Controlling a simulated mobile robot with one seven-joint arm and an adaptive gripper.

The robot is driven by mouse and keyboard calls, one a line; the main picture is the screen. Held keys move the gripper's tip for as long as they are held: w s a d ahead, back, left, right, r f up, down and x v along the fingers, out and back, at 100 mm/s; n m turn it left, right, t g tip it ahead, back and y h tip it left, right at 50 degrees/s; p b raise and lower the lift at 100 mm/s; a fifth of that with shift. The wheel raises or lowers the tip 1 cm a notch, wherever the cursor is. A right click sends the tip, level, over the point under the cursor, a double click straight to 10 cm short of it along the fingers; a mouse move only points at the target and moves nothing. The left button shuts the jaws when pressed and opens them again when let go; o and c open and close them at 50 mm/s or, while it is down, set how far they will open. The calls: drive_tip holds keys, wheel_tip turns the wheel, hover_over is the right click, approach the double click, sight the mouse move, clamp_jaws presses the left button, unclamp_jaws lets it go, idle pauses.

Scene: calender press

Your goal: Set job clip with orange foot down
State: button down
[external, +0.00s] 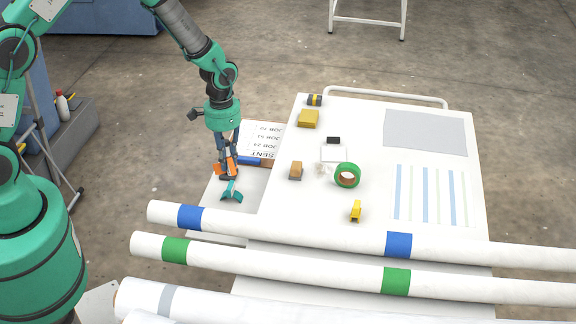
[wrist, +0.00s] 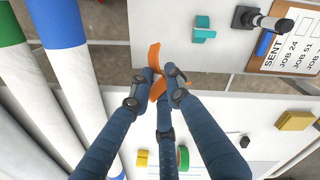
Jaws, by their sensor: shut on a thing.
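My gripper (external: 228,172) points down above the pale side shelf left of the main table. It is shut on the orange clip (wrist: 154,54), whose orange parts show on both sides of the fingertips (wrist: 160,77) in the wrist view. The fingers hide the clip's middle. In the external view the orange clip (external: 219,166) appears above the shelf, close to a teal clip (external: 232,191). The teal clip lies on the shelf and also shows in the wrist view (wrist: 202,31). Whether the orange clip touches the surface I cannot tell.
A job board (external: 262,140) marked SENT has a blue strip (external: 248,160) at its edge. The table (external: 350,220) holds a green tape roll (external: 348,175), a yellow clip (external: 356,211), an orange-brown block (external: 295,171) and a yellow block (external: 308,119). Long banded rolls (external: 300,231) cross the front.

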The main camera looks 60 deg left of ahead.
drive_tip(key=shift+s+d+f+h, duration=0.15)
drive_tip(key=shift+d+f+h, duration=0.1)
drive_tip(key=shift+d, duration=0.2)
drive_tip(key=shift+s+d+f+h, duration=0.15)
drive_tip(key=shift+d+f, duration=0.05)
drive_tip(key=shift+d, duration=0.2)
drive_tip(key=w+d+h+p, duration=0.1)
drive_tip(key=d+h, duration=0.1)
drive_tip(key=d, duration=0.1)
drive_tip(key=w+d+f+n+h+p, duration=0.1)
drive_tip(key=d+h, duration=0.1)
drive_tip(key=d, duration=0.2)
drive_tip(key=w+d+n+h+p, duration=0.1)
drive_tip(key=d, duration=0.3)
drive_tip(key=shift+f+t+h, duration=0.4)
drive_tip(key=w+d+r+n+t+h+p, duration=0.1)
drive_tip(key=w+d+t+h, duration=0.1)
drive_tip(key=w, duration=0.3)
drive_tip(key=w+d+r+n+t+h+p, duration=0.1)
drive_tip(key=w+d+n+t+h, duration=0.1)
drive_tip(key=w, duration=0.4)
drive_tip(key=shift+w+d+r, duration=0.15)
drive_tip(key=shift+w+d, duration=0.15)
drive_tip(key=shift+f, duration=0.2)
drive_tip(key=shift+f+b, duration=0.3)
drive_tip(key=shift+f, duration=2.95)
